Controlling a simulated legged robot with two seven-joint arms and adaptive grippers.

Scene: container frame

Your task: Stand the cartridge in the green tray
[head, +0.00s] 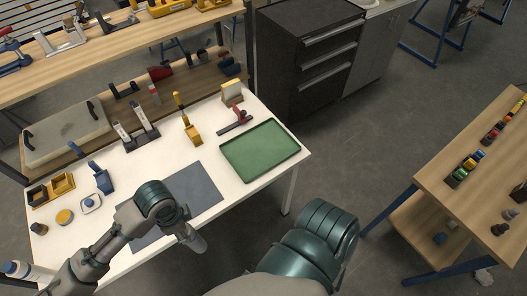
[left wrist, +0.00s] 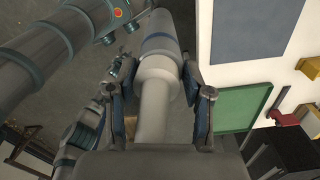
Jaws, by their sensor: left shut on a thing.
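The cartridge (left wrist: 155,105) is a pale grey cylinder with a wider collar, seen lengthwise in the left wrist view. My left gripper (left wrist: 158,72) is shut on it, with one dark finger on each side. The green tray (head: 260,150) lies empty at the table's right end, to the right of and beyond the gripper. It also shows in the left wrist view (left wrist: 240,105). My right gripper is not identifiable.
A blue-grey mat (head: 200,187) lies between my left arm and the tray. A dark drawer cabinet (head: 300,60) stands behind the table.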

